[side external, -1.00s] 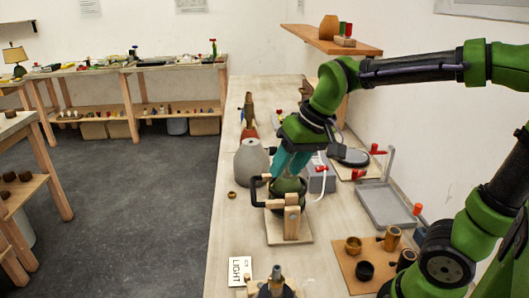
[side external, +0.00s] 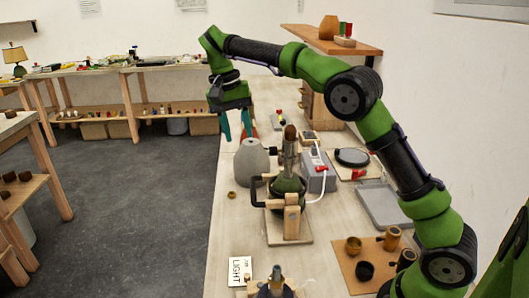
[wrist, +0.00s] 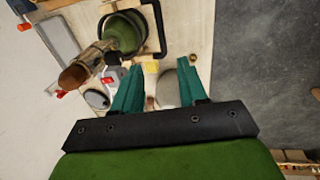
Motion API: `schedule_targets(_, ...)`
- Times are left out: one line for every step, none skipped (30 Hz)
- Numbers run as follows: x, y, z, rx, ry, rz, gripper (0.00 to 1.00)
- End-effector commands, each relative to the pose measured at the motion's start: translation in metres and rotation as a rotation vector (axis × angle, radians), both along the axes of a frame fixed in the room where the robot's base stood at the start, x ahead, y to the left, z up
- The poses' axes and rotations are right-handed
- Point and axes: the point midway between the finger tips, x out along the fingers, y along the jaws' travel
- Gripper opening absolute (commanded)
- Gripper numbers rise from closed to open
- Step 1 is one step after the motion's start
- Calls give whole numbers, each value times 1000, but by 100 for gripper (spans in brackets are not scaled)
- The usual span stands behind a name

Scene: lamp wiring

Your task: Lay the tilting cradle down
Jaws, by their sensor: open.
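The tilting cradle (side external: 291,214) stands on a pale wooden board, with wooden uprights and a black handle (side external: 255,190) on its left. It holds a dark green rounded lamp body (side external: 287,184), whose metal neck with a brown top (side external: 290,138) points upward in the side view. The wrist view shows the green body (wrist: 123,33) at the upper left, with the neck (wrist: 88,65) reaching toward the camera. My gripper (side external: 236,134) is open and empty, with teal fingers pointing down. It is raised, apart from the cradle, to its upper left; its fingertips (wrist: 161,68) also show in the wrist view.
A grey cone-shaped vessel (side external: 251,161) stands left of the cradle, near my fingers in the side view. A grey box with a red switch (side external: 319,174) and a grey tray (side external: 382,205) lie to the right. A board with metal cups (side external: 372,262) is in front.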

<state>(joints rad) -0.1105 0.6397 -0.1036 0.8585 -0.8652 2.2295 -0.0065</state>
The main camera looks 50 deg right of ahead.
Motion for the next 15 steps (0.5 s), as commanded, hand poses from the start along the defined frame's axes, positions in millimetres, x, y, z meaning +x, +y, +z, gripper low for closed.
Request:
schedule_targets(-1, -1, -5, 0, 3, 1, 42)
schedule_targets(-2, -2, -8, -1, 3, 2, 42)
schedule_targets(-3, -2, -14, 0, 3, 2, 42)
schedule_targets(-3, -3, -18, 0, 3, 2, 42)
schedule_targets(-4, -3, -23, 2, 2, 0, 42)
schedule_targets(-5, -5, -31, 1, 4, 0, 42)
schedule_targets(-6, -5, -37, 2, 4, 1, 42)
schedule_targets(-7, -6, -43, 1, 4, 1, 42)
schedule_targets(-8, -7, -51, 2, 4, 0, 42)
schedule_targets(-9, -8, -58, 1, 3, 0, 42)
schedule_targets(-10, -9, -64, 2, 3, 1, 42)
schedule_targets(-11, -10, -73, 1, 2, 2, 42)
schedule_targets(-12, -11, -80, 2, 2, 0, 42)
schedule_targets(-12, -12, -86, 1, 3, 0, 42)
schedule_targets(-13, -13, -95, 1, 3, 0, 42)
